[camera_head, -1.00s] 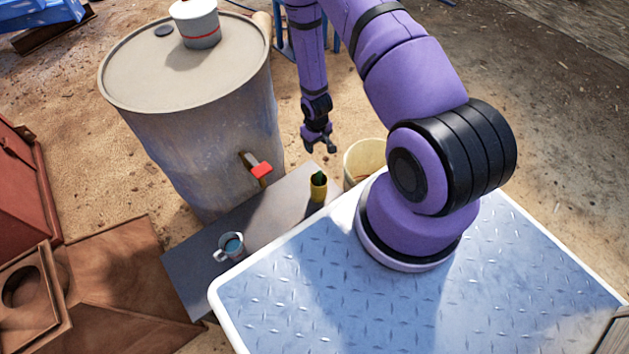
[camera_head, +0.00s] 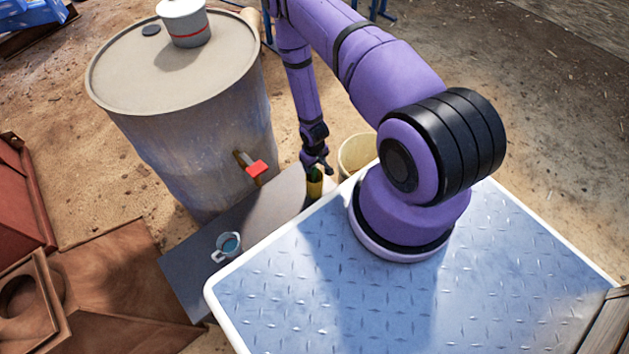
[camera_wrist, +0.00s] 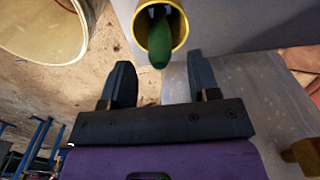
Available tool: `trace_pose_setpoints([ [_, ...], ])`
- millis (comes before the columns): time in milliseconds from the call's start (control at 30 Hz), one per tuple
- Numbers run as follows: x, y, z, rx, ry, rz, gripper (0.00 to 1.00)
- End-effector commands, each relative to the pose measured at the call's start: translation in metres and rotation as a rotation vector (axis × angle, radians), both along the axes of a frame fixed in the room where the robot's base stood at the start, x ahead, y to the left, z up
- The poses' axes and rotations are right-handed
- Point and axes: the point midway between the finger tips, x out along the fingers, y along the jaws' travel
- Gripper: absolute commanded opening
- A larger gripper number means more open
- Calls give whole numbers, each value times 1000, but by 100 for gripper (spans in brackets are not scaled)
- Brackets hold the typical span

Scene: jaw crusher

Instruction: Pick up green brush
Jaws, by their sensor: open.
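The green brush (camera_wrist: 159,40) stands in a yellow cylindrical cup (camera_wrist: 181,24), seen from above in the wrist view. In the head view the yellow cup (camera_head: 314,186) stands on the grey plank (camera_head: 205,233), with the brush mostly hidden by my gripper. My gripper (camera_head: 317,163) is just above the cup in the head view. In the wrist view my gripper (camera_wrist: 160,80) has its two dark fingers spread apart, with nothing between them. The brush end points toward the gap between the fingers and looks close to it.
A large metal drum (camera_head: 190,130) with a red-handled tap (camera_head: 256,168) stands left of my gripper. A cream bucket (camera_head: 357,154) stands right of the cup.

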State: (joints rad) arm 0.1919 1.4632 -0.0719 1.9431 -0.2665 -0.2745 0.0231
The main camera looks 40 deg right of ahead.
Motion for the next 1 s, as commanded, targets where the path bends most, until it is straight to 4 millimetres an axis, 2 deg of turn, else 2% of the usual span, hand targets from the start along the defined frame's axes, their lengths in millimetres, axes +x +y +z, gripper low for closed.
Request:
trace_pose_setpoints([
  [100, -3, 0, -18, 0, 2, 0, 55],
  [300, -4, 0, -39, 0, 1, 0, 55],
  [600, -3, 0, -43, 0, 0, 0, 55],
  [633, -3, 0, -43, 0, 1, 0, 53],
  [800, -3, 0, -43, 0, 1, 0, 14],
  [867, -3, 0, -43, 0, 1, 0, 2],
  [1000, -3, 0, -43, 0, 1, 0, 2],
])
